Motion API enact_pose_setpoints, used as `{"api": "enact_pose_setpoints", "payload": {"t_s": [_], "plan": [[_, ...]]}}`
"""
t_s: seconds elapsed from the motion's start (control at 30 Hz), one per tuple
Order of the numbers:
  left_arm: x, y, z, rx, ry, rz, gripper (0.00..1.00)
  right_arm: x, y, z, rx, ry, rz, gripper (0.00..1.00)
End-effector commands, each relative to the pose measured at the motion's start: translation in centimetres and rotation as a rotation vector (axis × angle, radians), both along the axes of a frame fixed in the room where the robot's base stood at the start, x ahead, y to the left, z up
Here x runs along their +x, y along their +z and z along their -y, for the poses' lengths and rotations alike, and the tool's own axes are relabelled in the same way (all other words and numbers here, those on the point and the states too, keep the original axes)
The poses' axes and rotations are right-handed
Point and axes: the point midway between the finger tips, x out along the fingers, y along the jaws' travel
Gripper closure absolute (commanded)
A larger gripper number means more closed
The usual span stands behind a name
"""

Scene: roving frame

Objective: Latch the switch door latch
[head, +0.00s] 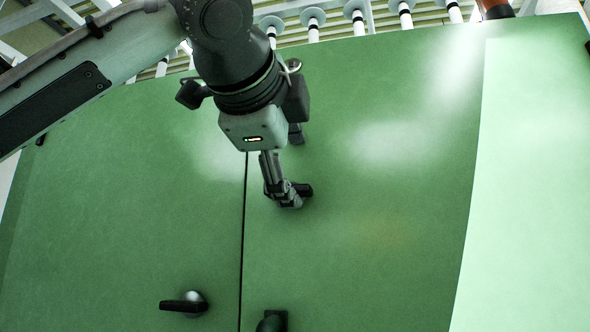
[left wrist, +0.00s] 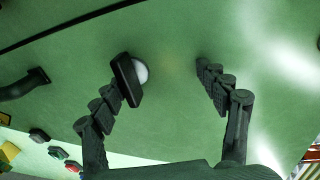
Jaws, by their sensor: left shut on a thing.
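The switch door latch (left wrist: 126,80) is a black handle on a pale round base on the green door. In the left wrist view it lies between the fingers of my left gripper (left wrist: 165,78), against the left finger. The right finger shows apart from it across a strip of bare door. In the head view my left gripper (head: 296,165) is at the door face just right of the seam, shut on the latch, which it mostly hides there. My right gripper is not in view.
The green doors (head: 370,240) fill most of the head view. A black handle (head: 182,305) sits low, left of the seam, and another dark fitting (head: 272,321) right of it. White insulator-like posts (head: 358,18) stand behind the top edge. Coloured buttons (left wrist: 57,153) show in the wrist view.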

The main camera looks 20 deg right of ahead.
Motion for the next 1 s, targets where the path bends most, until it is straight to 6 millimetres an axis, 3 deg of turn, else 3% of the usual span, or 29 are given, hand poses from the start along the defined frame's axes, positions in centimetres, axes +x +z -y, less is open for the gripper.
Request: {"api": "enact_pose_setpoints", "payload": {"t_s": [0.03,0.3,0.37,0.73,1.0], "plan": [[-1.3,2.5,-0.8,-0.036,-0.007,0.046,0.48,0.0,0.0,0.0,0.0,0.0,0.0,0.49],[-2.9,2.5,-1.8,-0.034,-0.007,0.047,0.53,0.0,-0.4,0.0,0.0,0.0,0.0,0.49],[-3.2,2.5,-2.1,-0.034,-0.007,0.047,0.69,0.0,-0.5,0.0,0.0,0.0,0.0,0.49],[-5.1,1.8,-3.2,-0.027,-0.008,0.034,0.69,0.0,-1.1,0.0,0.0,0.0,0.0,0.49],[-5.2,1.7,-3.3,-0.025,-0.008,0.031,0.69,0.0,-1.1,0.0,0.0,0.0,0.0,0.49]]}}
